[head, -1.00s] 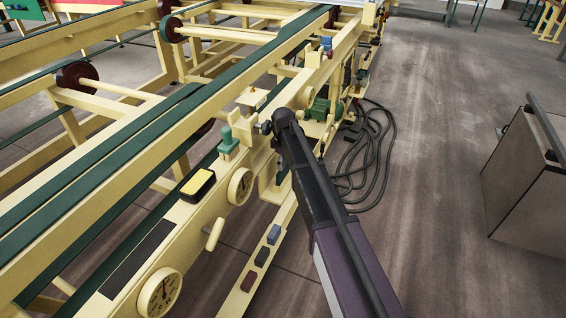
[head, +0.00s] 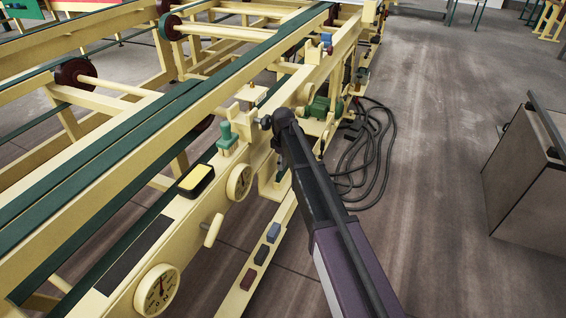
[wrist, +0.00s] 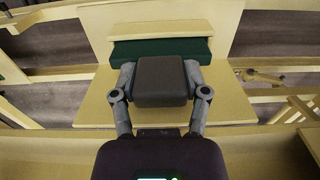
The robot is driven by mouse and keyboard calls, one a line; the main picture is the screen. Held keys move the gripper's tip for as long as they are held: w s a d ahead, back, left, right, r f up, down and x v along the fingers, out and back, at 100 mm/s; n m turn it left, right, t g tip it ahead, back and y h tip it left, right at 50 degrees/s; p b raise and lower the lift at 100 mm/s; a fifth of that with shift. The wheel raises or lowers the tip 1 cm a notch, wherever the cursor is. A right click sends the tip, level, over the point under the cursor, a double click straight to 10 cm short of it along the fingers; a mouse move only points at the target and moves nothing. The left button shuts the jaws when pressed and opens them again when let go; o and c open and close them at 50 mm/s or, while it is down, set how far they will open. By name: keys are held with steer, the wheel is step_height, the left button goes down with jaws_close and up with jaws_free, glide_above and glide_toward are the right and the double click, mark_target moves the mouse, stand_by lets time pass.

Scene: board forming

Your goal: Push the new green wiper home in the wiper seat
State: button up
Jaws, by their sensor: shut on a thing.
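In the wrist view, the green wiper (wrist: 160,52) shows as a dark green strip lying along the cream wiper seat (wrist: 160,30). A dark grey block (wrist: 161,80), seemingly its grip part, reaches back from the strip. My gripper (wrist: 160,85) is shut on this block, one finger against each side. The strip lies just beyond the fingertips, close under the seat's cream bar; how deep it sits cannot be told. In the head view, my dark arm reaches to the machine's side rail, and the fingertips and wiper are hidden there.
The long cream machine frame (head: 110,155) carries gauges (head: 157,290), a yellow-topped black box (head: 196,182) and a green knob (head: 227,140) near my arm. Black cables (head: 372,150) lie coiled on the floor. A grey cabinet (head: 525,170) stands right. The floor between is clear.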

steer(key=shift+f+b, duration=0.5)
steer(key=shift+f, duration=0.1)
steer(key=o, duration=1.3)
steer(key=shift+r, duration=0.15)
step_height(320, 180, up, 4)
steer(key=p, duration=0.4)
steer(key=shift+a+r, duration=0.1)
step_height(320, 180, up, 27)
steer(key=d+n+p, duration=0.1)
steer(key=n+p, duration=0.2)
steer(key=p, duration=2.4)
steer(key=shift+d, duration=0.15)
